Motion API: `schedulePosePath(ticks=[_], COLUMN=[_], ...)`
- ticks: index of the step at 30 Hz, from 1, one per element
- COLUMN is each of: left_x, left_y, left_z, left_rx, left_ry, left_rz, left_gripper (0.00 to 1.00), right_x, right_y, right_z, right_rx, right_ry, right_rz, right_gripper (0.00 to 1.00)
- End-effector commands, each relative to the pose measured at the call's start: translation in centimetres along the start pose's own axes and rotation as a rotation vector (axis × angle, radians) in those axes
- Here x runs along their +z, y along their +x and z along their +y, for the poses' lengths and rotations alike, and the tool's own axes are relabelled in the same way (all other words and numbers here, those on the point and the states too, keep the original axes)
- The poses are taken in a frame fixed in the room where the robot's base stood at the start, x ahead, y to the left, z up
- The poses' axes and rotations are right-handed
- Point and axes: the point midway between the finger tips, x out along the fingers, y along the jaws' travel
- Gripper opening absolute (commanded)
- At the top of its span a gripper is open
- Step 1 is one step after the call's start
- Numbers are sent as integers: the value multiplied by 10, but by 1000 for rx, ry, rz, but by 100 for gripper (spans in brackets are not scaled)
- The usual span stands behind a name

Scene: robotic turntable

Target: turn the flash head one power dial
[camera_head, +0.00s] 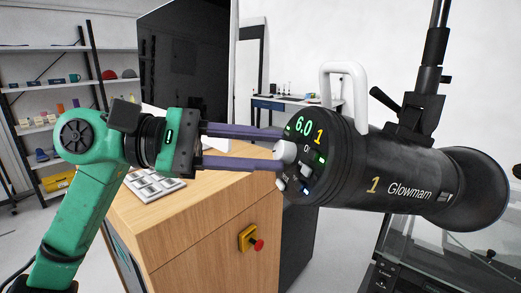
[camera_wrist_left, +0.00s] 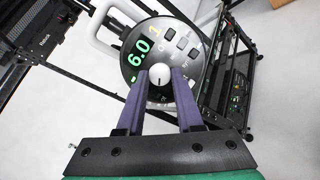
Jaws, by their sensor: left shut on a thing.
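The flash head (camera_head: 375,165) is a black cylinder marked with a yellow 1 and lettering along its side, with a white handle (camera_head: 345,90) on top. Its rear panel faces my left gripper and shows 6.0 in green. The light grey power dial (camera_head: 286,152) sits on this panel, and in the left wrist view the dial (camera_wrist_left: 160,78) is round, between two purple fingers. My left gripper (camera_head: 278,149) is shut on the dial, one finger on each side. The finger tips partly cover the panel. My right gripper does not show.
A wooden cabinet (camera_head: 205,215) with a red and yellow emergency button (camera_head: 252,241) stands below my left gripper. A grey tray (camera_head: 152,186) lies on it. A black stand (camera_head: 430,65) holds the flash head. A shelf (camera_head: 45,100) stands at the back left.

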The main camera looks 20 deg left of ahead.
Motion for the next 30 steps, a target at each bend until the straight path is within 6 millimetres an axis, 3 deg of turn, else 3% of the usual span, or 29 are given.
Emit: schedulePosePath(ticks=[10, 11, 12, 13, 26, 30], left_x=[0, 0, 0, 0, 0, -3], left_y=[0, 0, 0, 0, 0, -10], left_z=[0, 0, 0, 0, 0, -1], left_rx=[0, 0, 0, 0, 0, 2], left_ry=[2, 2, 2, 2, 1, 0], left_rz=[-1, -1, -1, -1, 0, 2], left_gripper=[0, 43, 58, 65, 65, 65], right_x=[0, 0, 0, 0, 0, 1], right_y=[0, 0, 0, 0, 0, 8], right_z=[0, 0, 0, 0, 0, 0], right_rx=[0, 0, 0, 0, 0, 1], right_ry=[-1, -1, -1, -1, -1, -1], right_rz=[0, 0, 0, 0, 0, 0], right_gripper=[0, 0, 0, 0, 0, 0])
